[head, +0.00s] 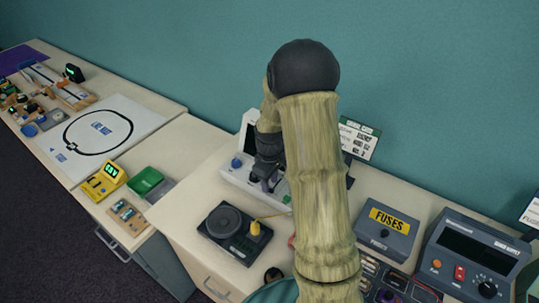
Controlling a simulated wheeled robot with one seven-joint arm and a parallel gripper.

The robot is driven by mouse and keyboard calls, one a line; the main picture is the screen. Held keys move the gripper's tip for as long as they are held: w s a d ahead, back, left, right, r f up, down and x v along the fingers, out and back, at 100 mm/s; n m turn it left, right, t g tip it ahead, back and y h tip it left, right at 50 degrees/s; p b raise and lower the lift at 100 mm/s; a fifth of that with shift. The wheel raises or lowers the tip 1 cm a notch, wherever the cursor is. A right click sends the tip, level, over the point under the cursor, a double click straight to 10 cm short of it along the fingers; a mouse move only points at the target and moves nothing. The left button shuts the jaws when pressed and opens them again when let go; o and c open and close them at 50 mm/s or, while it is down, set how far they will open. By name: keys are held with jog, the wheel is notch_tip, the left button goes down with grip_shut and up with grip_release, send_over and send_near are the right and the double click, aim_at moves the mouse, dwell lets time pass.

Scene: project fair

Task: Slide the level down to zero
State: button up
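A white and grey device (239,179) with a blue knob stands on the bench against the wall, at the centre of the head view. An upright panel rises at its back, and a green spot shows on its right part. My arm and gripper cover much of this device. My gripper (267,184) points down over the device's front panel. Its fingers are small and dark here, so I cannot tell whether they are open, shut or touching a control. No level slider can be made out; it may be hidden behind my gripper.
A dark turntable-like unit (236,226) with a yellow part sits in front of the device. A grey FUSES box (384,229) and a power supply (470,258) stand to the right. A sign card (358,140) is behind my arm. A yellow meter (104,181) is at left.

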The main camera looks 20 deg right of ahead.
notch_tip(320, 180, up, 15)
jog(key=b, duration=0.1)
jog(key=shift+f, duration=0.1)
dwell(0.7)
